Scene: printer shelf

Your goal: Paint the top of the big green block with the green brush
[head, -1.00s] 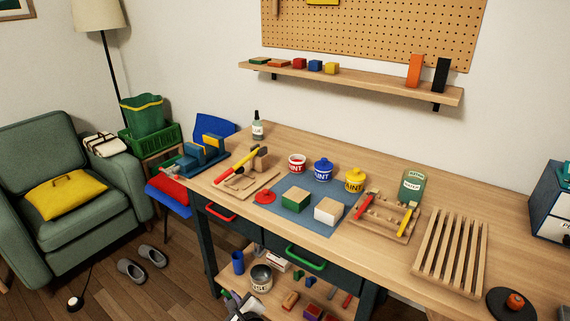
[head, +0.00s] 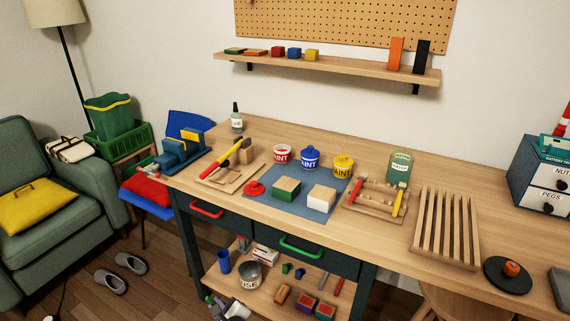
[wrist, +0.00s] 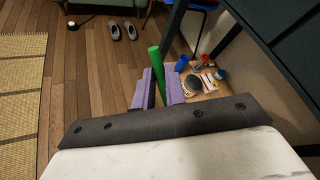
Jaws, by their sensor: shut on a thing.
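My gripper is low, in front of the bench's lower shelf, well below the block. In the head view part of it (head: 217,306) shows at the bottom edge.
A wooden rack (head: 372,211) holds red and yellow brushes. Red, blue and yellow paint pots (head: 310,158) stand behind the mat. The bench drawers (head: 300,247) and the lower shelf (head: 262,297), with cups and blocks, are near my gripper. Open floor lies left.

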